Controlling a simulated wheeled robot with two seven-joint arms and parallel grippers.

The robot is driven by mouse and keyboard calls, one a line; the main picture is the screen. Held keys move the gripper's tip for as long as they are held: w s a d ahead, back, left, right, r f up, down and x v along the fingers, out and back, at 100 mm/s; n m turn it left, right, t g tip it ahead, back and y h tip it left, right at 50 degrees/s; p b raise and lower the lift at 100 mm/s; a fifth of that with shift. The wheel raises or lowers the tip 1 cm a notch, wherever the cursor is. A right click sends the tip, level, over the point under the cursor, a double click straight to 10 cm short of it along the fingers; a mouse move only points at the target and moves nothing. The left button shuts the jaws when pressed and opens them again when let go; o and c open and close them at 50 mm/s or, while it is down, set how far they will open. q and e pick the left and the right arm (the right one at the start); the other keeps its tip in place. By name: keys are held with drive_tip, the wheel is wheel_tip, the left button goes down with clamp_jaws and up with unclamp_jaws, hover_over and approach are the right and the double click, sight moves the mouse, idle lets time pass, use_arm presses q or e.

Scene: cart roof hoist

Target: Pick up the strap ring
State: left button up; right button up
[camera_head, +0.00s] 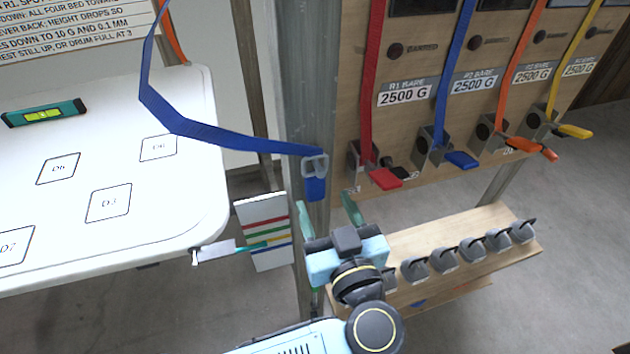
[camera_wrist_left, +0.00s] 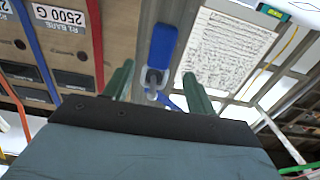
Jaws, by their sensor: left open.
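The strap ring (camera_head: 315,165) is a grey metal buckle-like ring on the blue strap (camera_head: 225,137), beside the grey metal post. A short blue strap tail hangs below it. In the left wrist view the ring (camera_wrist_left: 154,76) sits between the two fingers, with the blue strap tail (camera_wrist_left: 162,45) beyond it. My left gripper (camera_head: 326,222) has green fingers and is open and empty, below the ring in the head view. Its fingertips (camera_wrist_left: 158,70) stand on either side of the ring in the wrist view; contact cannot be told. My right gripper is not in view.
A white board (camera_head: 110,190) with marked squares and a green level (camera_head: 44,113) is at left. A wooden panel (camera_head: 440,130) at right carries red, blue, orange and yellow straps in clamps. A wooden shelf (camera_head: 400,245) with several grey pieces is below. A striped card (camera_head: 264,231) hangs near the post.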

sight(317, 185)
use_arm(q)
drive_tip(key=b+x, duration=0.4)
drive_tip(key=shift+w+f, duration=0.1)
drive_tip(key=shift+f, duration=0.05)
drive_tip(key=shift+w+a, duration=0.15)
drive_tip(key=shift+w, duration=0.35)
drive_tip(key=shift+c, duration=0.2)
drive_tip(key=c, duration=1)
drive_tip(key=shift+c, duration=0.2)
drive_tip(key=shift+r, duration=0.25)
